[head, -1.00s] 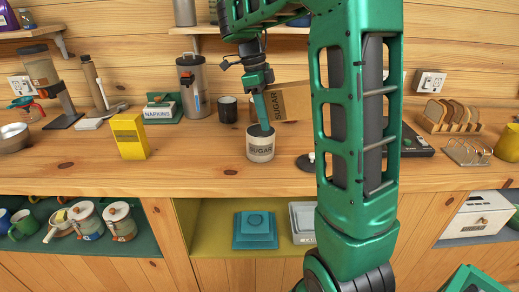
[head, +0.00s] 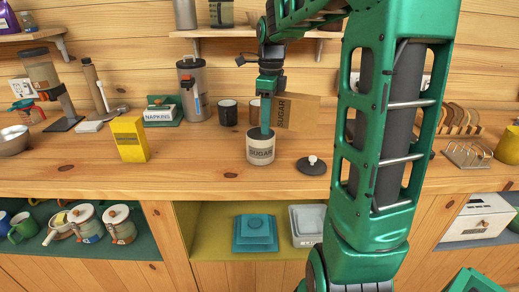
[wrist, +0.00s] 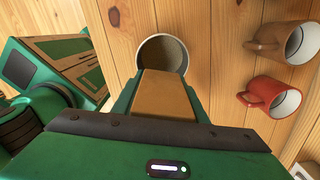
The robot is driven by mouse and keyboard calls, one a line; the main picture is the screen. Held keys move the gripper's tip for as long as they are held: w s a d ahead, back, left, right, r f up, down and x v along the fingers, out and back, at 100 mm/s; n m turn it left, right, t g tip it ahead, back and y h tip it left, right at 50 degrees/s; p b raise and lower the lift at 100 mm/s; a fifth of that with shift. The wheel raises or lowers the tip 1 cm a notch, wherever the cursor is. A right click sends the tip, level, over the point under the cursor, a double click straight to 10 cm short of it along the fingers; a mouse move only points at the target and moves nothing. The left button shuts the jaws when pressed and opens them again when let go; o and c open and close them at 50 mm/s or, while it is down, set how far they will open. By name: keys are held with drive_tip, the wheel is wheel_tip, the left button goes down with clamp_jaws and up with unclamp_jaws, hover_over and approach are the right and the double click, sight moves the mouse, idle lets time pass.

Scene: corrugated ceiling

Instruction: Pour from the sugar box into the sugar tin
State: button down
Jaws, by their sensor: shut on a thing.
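The brown cardboard sugar box (head: 299,112) is held on its side, its SUGAR lettering running vertically in the head view. My gripper (head: 266,120) is shut on it, with the fingers pointing down just above the tin. In the wrist view the box (wrist: 167,95) shows between the fingers, its near end overlapping the tin's edge in the picture. The pale sugar tin (head: 260,151) stands upright and open on the counter. Its round mouth (wrist: 165,48) shows a brownish interior; I cannot tell how full it is. No falling sugar is visible.
A dark lid with a pale knob (head: 312,165) lies right of the tin. A yellow box (head: 130,139), a napkin holder (head: 162,112) and a tall flask (head: 193,90) stand left. The counter's front left is clear.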

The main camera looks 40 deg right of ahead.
sight(289, 111)
drive_tip(key=shift+d+t, duration=0.15)
drive_tip(key=shift+t, duration=0.15)
drive_tip(key=shift+s+f+t+y+b, duration=0.15)
drive_tip(key=shift+t+y+b, duration=0.15)
drive_tip(key=shift+t+y, duration=0.15)
drive_tip(key=shift+s+d+t+y, duration=0.55)
drive_tip(key=shift+s, duration=0.1)
drive_tip(key=shift+s+r+t+y+b, duration=0.1)
drive_tip(key=shift+r+t+y+b, duration=0.35)
drive_tip(key=shift+r+t+y, duration=0.2)
drive_tip(key=shift+d+f+t+y, duration=0.1)
drive_tip(key=shift+f+t+y, duration=0.1)
drive_tip(key=shift+t+y, duration=0.25)
drive_tip(key=shift+s+r+t+y+b, duration=0.1)
drive_tip(key=shift+r+t+y+b, duration=0.2)
drive_tip(key=shift+r+t+y, duration=0.4)
drive_tip(key=shift+s+d+f+t+y, duration=0.15)
drive_tip(key=shift+t+y, duration=0.1)
drive_tip(key=shift+t, duration=0.25)
drive_tip(key=shift+s+d+t+y, duration=0.15)
drive_tip(key=shift+t+y, duration=0.1)
drive_tip(key=shift+t, duration=0.25)
drive_tip(key=shift+s+d+r+t+y+b, duration=0.5)
drive_tip(key=shift+s+d+r+t+y, duration=0.3)
drive_tip(key=shift+t, duration=0.2)
drive_tip(key=shift+s+d+r, duration=0.1)
drive_tip(key=shift+s, duration=0.1)
